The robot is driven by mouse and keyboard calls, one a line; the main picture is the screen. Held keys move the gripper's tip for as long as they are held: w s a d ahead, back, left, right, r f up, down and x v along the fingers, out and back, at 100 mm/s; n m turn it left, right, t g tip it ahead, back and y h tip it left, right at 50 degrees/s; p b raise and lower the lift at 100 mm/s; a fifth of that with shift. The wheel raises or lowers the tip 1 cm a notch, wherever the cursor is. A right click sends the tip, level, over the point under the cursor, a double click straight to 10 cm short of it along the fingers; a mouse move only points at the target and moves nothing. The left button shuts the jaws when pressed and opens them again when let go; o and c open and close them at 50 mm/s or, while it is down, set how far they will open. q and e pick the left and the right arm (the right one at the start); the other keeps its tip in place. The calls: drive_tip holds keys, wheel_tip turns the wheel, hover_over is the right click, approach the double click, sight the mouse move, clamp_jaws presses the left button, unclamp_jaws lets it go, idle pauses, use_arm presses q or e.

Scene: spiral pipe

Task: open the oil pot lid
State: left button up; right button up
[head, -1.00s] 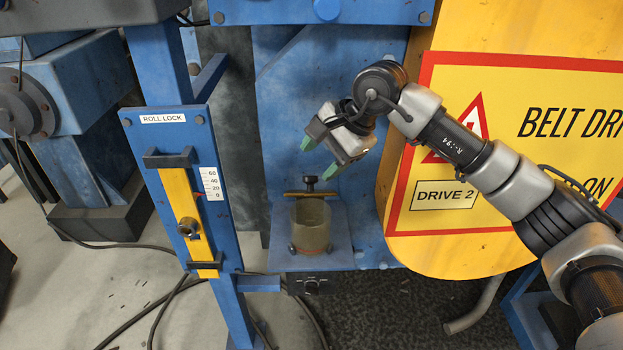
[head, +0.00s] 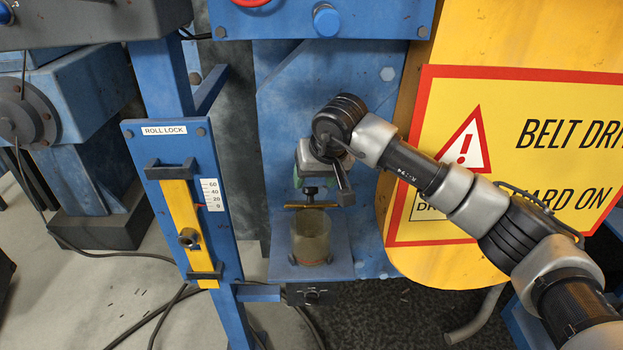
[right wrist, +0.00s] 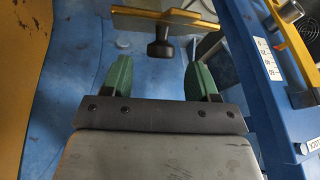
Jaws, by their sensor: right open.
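The oil pot (head: 311,238) is a brownish cup on a blue shelf. Its lid (head: 294,206) is a thin yellow plate at the pot's top, with a black knob (head: 311,190) standing up from it. My right gripper (head: 318,183) is open, pointing down just above the lid, and partly hides the knob. In the right wrist view, the knob (right wrist: 160,49) lies between the lines of the two green fingers (right wrist: 160,77), slightly beyond their tips, with the yellow lid (right wrist: 140,22) behind it. I see no contact. My left gripper is not in view.
A blue panel (head: 156,225) marked ROLL LOCK, with a yellow slider, stands left of the pot. A yellow belt guard (head: 440,262) with a warning sign is on the right, behind my right arm. A blue plate (head: 284,100) rises behind the pot.

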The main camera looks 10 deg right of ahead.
sight(311, 196)
drive_tip(key=shift+p+x, duration=0.3)
drive_tip(key=shift+x, duration=1.3)
clamp_jaws()
